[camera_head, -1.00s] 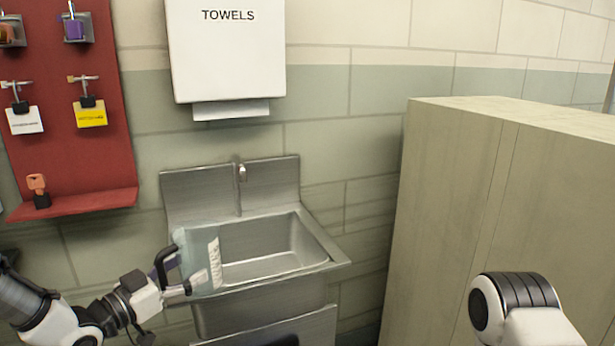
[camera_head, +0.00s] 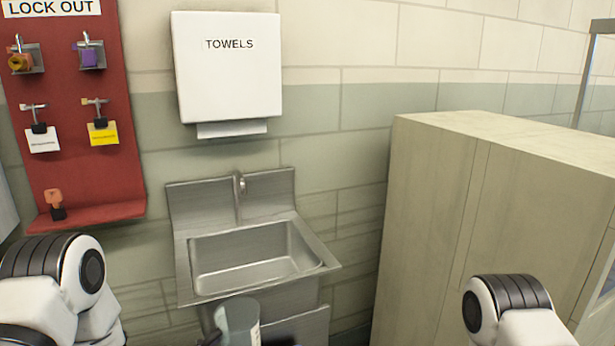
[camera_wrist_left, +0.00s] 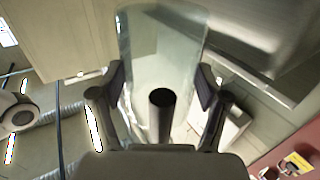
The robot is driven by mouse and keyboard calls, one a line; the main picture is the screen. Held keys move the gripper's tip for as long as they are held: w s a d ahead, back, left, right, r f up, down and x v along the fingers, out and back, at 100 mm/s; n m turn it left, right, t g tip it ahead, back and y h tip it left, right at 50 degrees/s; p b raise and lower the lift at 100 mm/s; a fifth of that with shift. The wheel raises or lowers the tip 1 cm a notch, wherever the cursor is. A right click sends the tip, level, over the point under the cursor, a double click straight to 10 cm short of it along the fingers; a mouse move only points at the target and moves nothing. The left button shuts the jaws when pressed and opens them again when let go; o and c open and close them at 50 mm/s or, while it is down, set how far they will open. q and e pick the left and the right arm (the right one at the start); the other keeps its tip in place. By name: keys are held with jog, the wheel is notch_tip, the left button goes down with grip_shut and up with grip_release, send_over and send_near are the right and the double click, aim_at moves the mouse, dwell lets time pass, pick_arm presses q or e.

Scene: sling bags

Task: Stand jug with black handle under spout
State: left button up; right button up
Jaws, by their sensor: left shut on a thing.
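The clear jug (camera_head: 243,318) is at the bottom of the head view, in front of the sink's front edge and lower than the basin. In the left wrist view the see-through jug (camera_wrist_left: 160,45) is between the fingers, with its black handle (camera_wrist_left: 162,112) pointing back toward the palm. My left gripper (camera_wrist_left: 160,85) is shut on the jug, seemingly at the handle. The spout (camera_head: 239,184) is on the sink's back panel, above the basin. My right gripper is out of view.
The steel sink (camera_head: 185,280) has an empty basin. A towel dispenser (camera_head: 228,85) hangs above it. A red lockout board (camera_head: 75,165) with padlocks and a ledge is on the left. A beige cabinet (camera_head: 420,230) stands close on the right.

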pick_arm(q)
notch_tip(320, 180, down, 3)
jog(key=s+d+n+t+y+p, duration=0.1)
jog(key=s+d+n+y+p, duration=0.1)
jog(key=d+y+p, duration=0.1)
jog(key=a+r+n+t+y, duration=0.2)
jog(key=a+r+n+y, duration=0.3)
jog(key=a+r+y, duration=0.1)
jog(key=shift+s+a+r+t+y, duration=0.2)
jog(key=shift+s+t+y, duration=0.15)
jog(key=shift+y, duration=0.55)
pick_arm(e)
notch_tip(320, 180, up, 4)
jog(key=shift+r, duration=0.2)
